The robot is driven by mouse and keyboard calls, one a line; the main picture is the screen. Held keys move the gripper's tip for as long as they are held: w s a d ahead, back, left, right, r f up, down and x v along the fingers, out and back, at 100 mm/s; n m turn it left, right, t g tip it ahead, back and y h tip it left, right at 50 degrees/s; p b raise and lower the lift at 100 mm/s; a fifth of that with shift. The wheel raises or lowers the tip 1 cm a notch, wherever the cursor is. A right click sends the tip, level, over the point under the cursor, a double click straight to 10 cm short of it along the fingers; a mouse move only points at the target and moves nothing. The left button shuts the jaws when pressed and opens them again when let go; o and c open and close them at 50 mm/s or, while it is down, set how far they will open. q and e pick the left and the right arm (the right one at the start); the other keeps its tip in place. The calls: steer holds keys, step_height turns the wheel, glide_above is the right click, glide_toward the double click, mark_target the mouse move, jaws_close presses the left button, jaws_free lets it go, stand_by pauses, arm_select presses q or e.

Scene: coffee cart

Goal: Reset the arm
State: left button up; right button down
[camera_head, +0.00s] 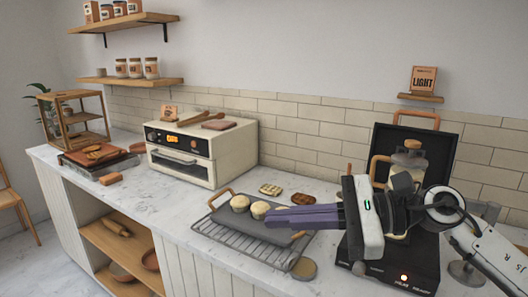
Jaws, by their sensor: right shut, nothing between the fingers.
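My right arm (480,240) comes in from the right edge in the head view. Its right gripper (278,217) points left, with its purple fingers together and nothing between them. The fingertips are over or just beside a dark tray (255,227) on the counter, close to two pale round buns (249,207). I cannot tell whether the fingers touch a bun. The gripper body hides part of the black machine (410,140) behind it. My left gripper is not in view.
The tray overlaps a wire rack (225,236) near the counter's front edge. Waffle-like pieces (270,189) lie behind it. A cream toaster oven (200,150) stands left of the tray. A round lid-like disc (304,268) lies in front. Bare counter (130,185) shows in front of the oven.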

steer(key=d+f+n+t+h, duration=0.4)
steer(key=f+n+t, duration=0.3)
steer(key=f+n, duration=0.7)
steer(key=d+f+n+t+h, duration=0.3)
steer(key=f+n+t, duration=0.45)
steer(key=n, duration=1.25)
steer(key=s+d+f+m+g+h, duration=0.3)
steer(key=s+f+m, duration=0.5)
steer(key=s+f, duration=0.3)
steer(key=s+d+f+m+g+h, duration=0.3)
steer(key=s+f+m+g, duration=0.3)
steer(key=s+f, duration=0.6)
step_height(320, 180, down, 3)
steer(key=shift+d+m, duration=0.2)
steer(key=shift+m, duration=0.9)
